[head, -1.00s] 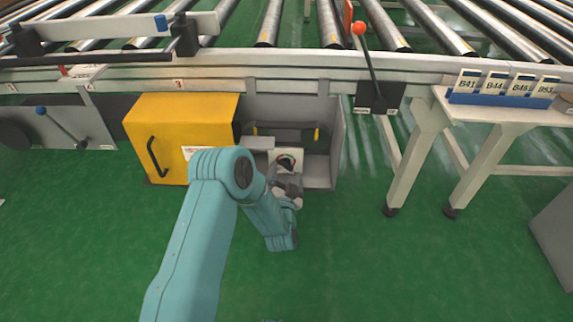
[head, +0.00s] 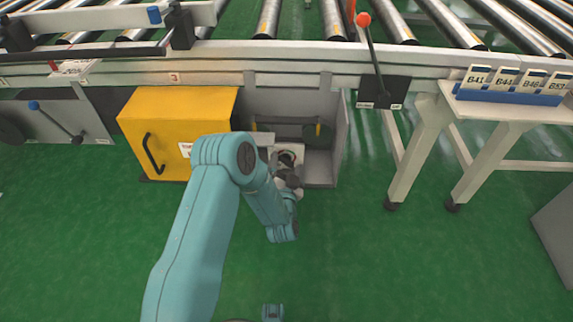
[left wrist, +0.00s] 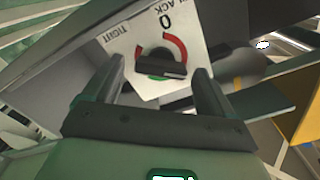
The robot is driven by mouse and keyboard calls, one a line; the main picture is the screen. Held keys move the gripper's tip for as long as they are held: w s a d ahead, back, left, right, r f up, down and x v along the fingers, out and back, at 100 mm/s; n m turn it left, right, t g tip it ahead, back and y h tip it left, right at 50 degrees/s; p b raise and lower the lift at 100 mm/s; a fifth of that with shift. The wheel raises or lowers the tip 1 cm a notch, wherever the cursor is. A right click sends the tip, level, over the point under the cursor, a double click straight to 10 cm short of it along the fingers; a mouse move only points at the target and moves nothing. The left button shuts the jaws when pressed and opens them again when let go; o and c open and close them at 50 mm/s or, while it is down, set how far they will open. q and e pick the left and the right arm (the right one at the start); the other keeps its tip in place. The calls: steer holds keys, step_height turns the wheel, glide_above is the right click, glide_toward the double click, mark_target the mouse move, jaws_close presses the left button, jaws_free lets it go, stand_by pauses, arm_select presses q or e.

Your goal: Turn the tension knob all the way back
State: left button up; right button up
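The tension knob (left wrist: 158,68) is a dark bar on a white dial plate (left wrist: 140,40) with a red arc, a green arc, a 0 and the words TIGHT and a partly cut-off "ACK". In the left wrist view the bar lies roughly crosswise between the fingers. My left gripper (left wrist: 160,72) is open, one finger at each side of the knob, with gaps visible. I cannot tell whether the fingertips reach around it. In the head view the left gripper (head: 287,178) is in front of the plate, inside the grey open housing (head: 318,170), and hides part of the dial.
A yellow door (head: 165,115) with a black handle stands left of the housing. The roller conveyor (head: 330,60) runs above. A red-tipped lever (head: 372,50) and a table (head: 510,112) with a blue card holder (head: 510,94) are right.

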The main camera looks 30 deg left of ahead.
arm_select(q)
steer(key=c, duration=1)
arm_select(e)
steer(key=shift+s, duration=0.1)
